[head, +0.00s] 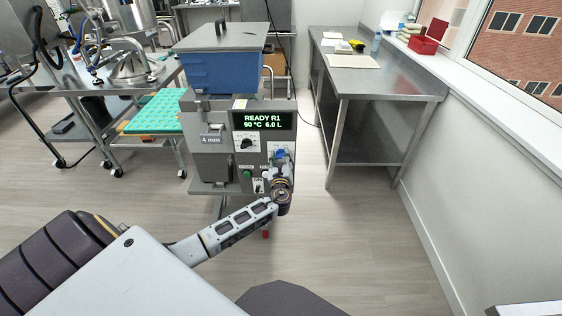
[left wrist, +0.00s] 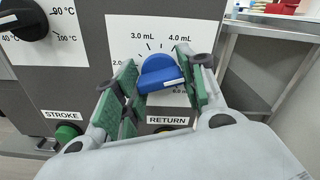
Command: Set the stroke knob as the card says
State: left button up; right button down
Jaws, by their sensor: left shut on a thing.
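The blue stroke knob (left wrist: 158,72) sits on a white dial plate (left wrist: 145,32) marked in mL; 3.0 mL and 4.0 mL show above it. My left gripper (left wrist: 155,80), with green finger pads, is shut on the knob, one finger on each side. A white mark shows on the knob's lower edge; its exact setting is hard to tell. In the head view the knob (head: 280,154) shows just above my left gripper (head: 280,172). My right gripper is not in view.
The depositor's display (head: 263,122) reads READY R1, 90 °C, 6.0 L. A black temperature knob (left wrist: 22,18) is left of the dial. A green button (left wrist: 67,133) sits under STROKE; a RETURN label (left wrist: 167,120) is below the dial. A steel table (head: 385,85) stands right.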

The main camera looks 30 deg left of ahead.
pick_arm(q)
jog(key=shift+f+n+b, duration=0.1)
jog(key=shift+n+b, duration=0.3)
jog(key=shift+n, duration=0.3)
jog(key=n+b, duration=0.5)
jog(key=n, duration=0.1)
jog(key=shift+n, duration=0.7)
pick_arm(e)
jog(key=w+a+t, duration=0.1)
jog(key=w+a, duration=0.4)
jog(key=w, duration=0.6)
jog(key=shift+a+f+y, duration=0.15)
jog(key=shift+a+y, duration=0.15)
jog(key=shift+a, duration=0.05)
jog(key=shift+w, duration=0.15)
pick_arm(q)
jog(key=o, duration=1)
jog(key=shift+o, duration=0.2)
jog(key=shift+s, duration=0.1)
jog(key=v, duration=1.1)
jog(key=shift+s+d, duration=0.2)
jog(key=shift+s, duration=0.15)
